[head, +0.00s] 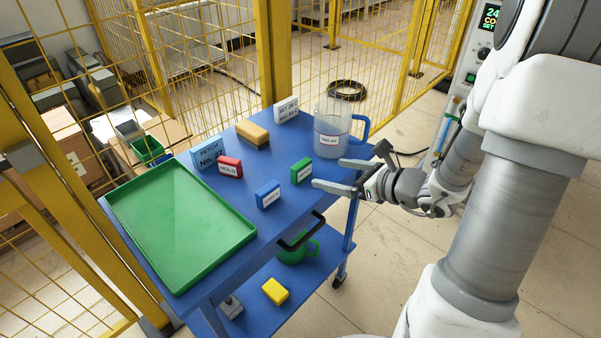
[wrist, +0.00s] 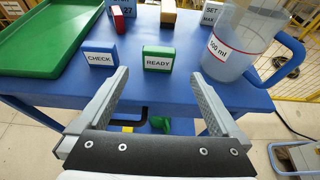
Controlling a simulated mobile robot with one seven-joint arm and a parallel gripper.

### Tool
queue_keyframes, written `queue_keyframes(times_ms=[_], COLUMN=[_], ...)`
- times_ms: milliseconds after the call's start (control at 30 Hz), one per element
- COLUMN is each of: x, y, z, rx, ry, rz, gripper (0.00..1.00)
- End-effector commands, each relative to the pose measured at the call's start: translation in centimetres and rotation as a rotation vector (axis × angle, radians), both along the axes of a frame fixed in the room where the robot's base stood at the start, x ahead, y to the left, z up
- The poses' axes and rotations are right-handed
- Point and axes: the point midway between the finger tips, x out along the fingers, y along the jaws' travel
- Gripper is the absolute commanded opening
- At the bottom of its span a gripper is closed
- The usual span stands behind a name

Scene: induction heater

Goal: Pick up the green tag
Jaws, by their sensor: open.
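The green tag (head: 301,171) is a small upright block with a white label on the blue cart, near its right edge. In the wrist view the green tag (wrist: 158,58) reads "READY" and stands ahead of my fingers, roughly centred between them. My gripper (head: 333,175) is open and empty beside the cart's right edge, its fingers pointing toward the green tag. In the wrist view my gripper (wrist: 160,90) shows both fingers apart, with the tag beyond the tips and not touched.
A blue CHECK tag (head: 268,195) stands left of the green tag. A clear jug (head: 333,130) with a blue handle stands close on the other side. A red HOLD tag (head: 230,167), tan block (head: 253,134) and green tray (head: 180,225) share the blue cart (head: 262,228). Yellow fencing (head: 190,60) stands behind.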

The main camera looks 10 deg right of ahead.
Motion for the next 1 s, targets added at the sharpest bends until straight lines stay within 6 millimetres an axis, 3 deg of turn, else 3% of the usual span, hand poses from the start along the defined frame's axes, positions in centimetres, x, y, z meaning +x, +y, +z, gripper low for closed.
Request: queue_keyframes(times_ms=[333,667,1000], x=[5.5,7.3,10.6], y=[3.8,5.0,7.4], z=[-3.1,-3.8,-5.4], rx=[-0.002,-0.001,-0.001], ry=[0.000,-0.001,0.000], rz=[0.005,0.004,0.004], gripper=[1.00,1.00,1.00])
